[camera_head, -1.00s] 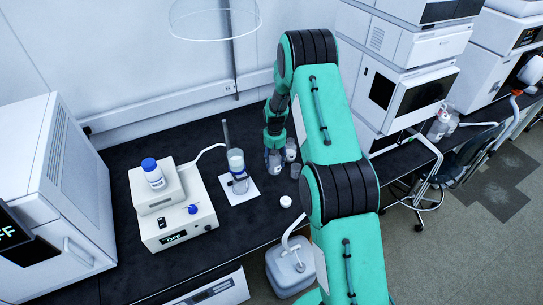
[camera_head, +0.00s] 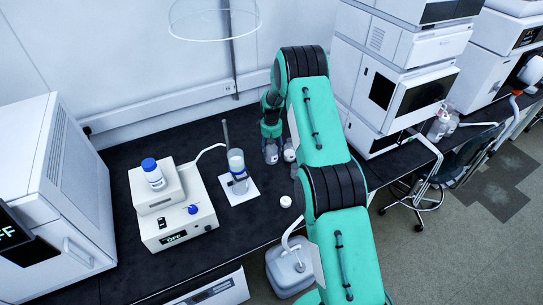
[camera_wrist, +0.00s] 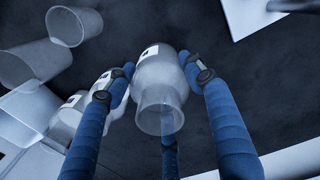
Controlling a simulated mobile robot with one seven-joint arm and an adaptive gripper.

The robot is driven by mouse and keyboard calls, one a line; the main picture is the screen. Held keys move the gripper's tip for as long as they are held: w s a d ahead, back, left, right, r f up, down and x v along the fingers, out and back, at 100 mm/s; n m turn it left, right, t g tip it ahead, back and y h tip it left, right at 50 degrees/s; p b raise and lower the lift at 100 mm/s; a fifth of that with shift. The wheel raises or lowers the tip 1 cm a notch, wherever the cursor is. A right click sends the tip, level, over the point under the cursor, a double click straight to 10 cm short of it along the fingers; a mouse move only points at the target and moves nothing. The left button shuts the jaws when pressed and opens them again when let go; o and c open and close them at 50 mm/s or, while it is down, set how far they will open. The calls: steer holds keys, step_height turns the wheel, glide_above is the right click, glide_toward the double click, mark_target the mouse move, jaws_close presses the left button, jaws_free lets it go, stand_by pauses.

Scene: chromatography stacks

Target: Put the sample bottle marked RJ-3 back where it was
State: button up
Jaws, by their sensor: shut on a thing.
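My gripper (camera_wrist: 163,78) has its blue fingers closed around a clear, open-necked bottle (camera_wrist: 160,88) in the wrist view. Part of a white label with a dark mark shows on its shoulder, but I cannot read it, so I cannot confirm RJ-3. In the head view my gripper (camera_head: 271,140) is low over the black bench (camera_head: 120,160), between the stirrer plate and the stacked instruments. The bottle (camera_head: 271,155) shows small below it. I cannot tell whether its base touches the bench. Other labelled bottles (camera_wrist: 66,120) stand close beside the left finger.
Clear beakers (camera_wrist: 28,62) lie beyond those bottles in the wrist view. A cylinder on a white pad (camera_head: 240,191), a blue-capped bottle on a balance-like device (camera_head: 176,215), and a small white cap (camera_head: 286,201) are nearby. Instrument stacks (camera_head: 400,90) stand right.

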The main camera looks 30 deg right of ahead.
mark_target(271, 155)
steer(key=shift+f, duration=1.75)
steer(key=o, duration=1.4)
steer(key=shift+f, duration=0.15)
steer(key=shift+o, duration=0.2)
step_height(271, 155, up, 12)
steer(key=shift+r, duration=0.15)
steer(key=shift+r, duration=0.1)
